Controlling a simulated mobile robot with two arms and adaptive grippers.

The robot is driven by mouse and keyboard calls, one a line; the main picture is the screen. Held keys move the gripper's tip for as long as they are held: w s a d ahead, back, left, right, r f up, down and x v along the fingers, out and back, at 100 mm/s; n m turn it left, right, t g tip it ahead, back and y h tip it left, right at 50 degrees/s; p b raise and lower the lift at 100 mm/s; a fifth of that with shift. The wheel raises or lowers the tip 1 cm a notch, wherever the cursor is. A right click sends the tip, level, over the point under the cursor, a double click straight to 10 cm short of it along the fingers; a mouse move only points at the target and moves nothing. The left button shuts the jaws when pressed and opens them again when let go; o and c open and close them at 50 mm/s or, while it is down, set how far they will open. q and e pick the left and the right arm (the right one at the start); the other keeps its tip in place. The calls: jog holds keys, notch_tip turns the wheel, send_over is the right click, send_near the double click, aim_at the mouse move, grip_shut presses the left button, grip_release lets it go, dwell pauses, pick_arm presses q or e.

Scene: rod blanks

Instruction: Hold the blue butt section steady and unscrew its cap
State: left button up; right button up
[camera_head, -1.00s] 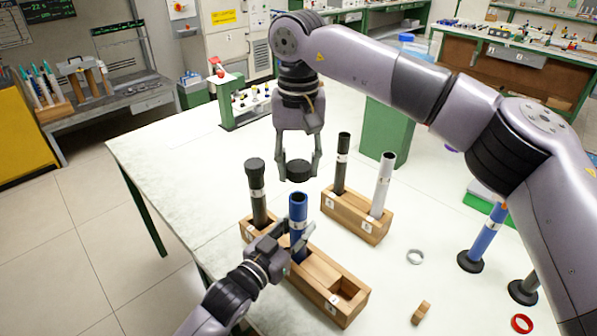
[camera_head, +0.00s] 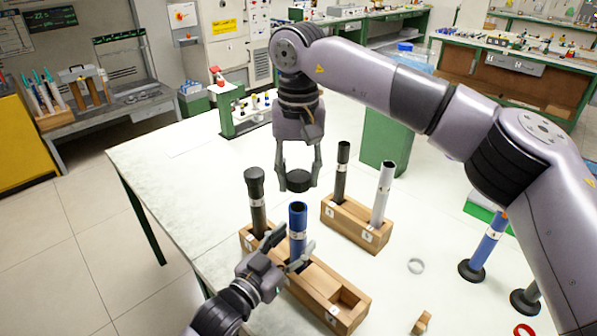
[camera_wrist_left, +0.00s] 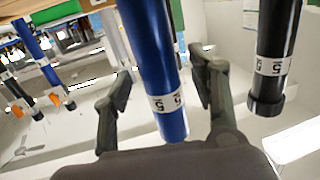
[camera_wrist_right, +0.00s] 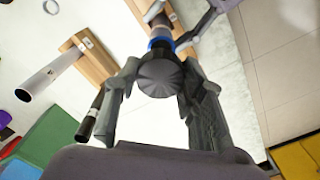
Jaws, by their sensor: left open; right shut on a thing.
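The blue butt section (camera_head: 297,232) stands upright in the middle of the front wooden block (camera_head: 322,283); its top is open and bare. It also shows in the left wrist view (camera_wrist_left: 160,70), between the spread fingers. My left gripper (camera_head: 286,252) is open around the blue section, with a finger on either side. My right gripper (camera_head: 298,182) is shut on the black cap (camera_head: 298,180) and holds it in the air above and behind the blue section's top. The cap also shows in the right wrist view (camera_wrist_right: 160,75), apart from the blue tube.
A black capped section (camera_head: 256,200) stands in the same block, left of the blue one. A second block (camera_head: 345,235) behind holds a black tube (camera_head: 342,172) and a white tube (camera_head: 382,192). A ring (camera_head: 416,266) and a small wooden piece (camera_head: 422,322) lie on the table's right.

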pick_arm(q)
jog(key=v, duration=1)
